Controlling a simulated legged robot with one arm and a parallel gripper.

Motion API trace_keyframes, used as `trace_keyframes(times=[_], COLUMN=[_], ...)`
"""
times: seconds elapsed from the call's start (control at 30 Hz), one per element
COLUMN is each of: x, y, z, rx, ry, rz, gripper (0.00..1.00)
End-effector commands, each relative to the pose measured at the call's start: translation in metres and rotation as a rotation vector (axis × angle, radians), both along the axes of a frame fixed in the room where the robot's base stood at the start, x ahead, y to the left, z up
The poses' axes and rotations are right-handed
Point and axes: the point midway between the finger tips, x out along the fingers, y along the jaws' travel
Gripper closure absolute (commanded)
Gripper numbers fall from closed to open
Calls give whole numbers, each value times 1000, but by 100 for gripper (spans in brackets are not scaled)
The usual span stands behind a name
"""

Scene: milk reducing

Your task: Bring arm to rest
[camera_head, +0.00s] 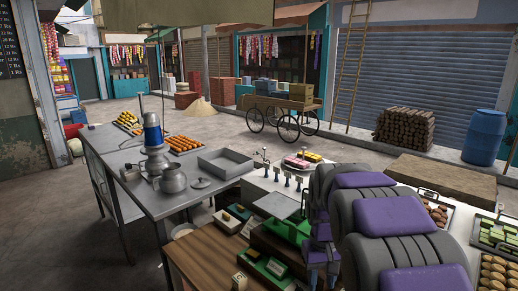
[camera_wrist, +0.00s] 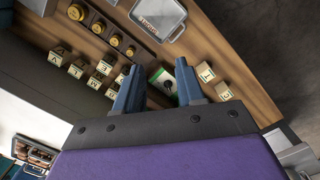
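My arm, grey with purple pads, is folded low at the right front of the head view, over the counter. My gripper (camera_wrist: 157,88) shows in the wrist view with its two blue fingers apart and nothing visibly held between them. It points down over the wooden table (camera_wrist: 245,83). A small green and white item (camera_wrist: 163,80) shows between the fingers, apparently on the table below.
Lettered blocks (camera_wrist: 104,67), several brass weights (camera_wrist: 97,27) and a metal tray (camera_wrist: 158,17) lie on the wood near my gripper. A green scale (camera_head: 288,230) stands beside my arm. A steel pot (camera_head: 173,179) stands on the left metal table (camera_head: 143,199). Open floor lies beyond.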

Motion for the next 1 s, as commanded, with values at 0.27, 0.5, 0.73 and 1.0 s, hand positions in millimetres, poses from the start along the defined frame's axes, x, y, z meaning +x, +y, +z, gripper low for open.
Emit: trace_keyframes(times=[0.27,0.5,0.73,1.0], x=[-96,-180,-259,-315], y=[2,6,9,12], z=[-1,-16,-41,-66], rx=[3,9,13,13], ry=[22,46,67,84], rz=[-47,-78,-101,-114], gripper=[62,62,62,62])
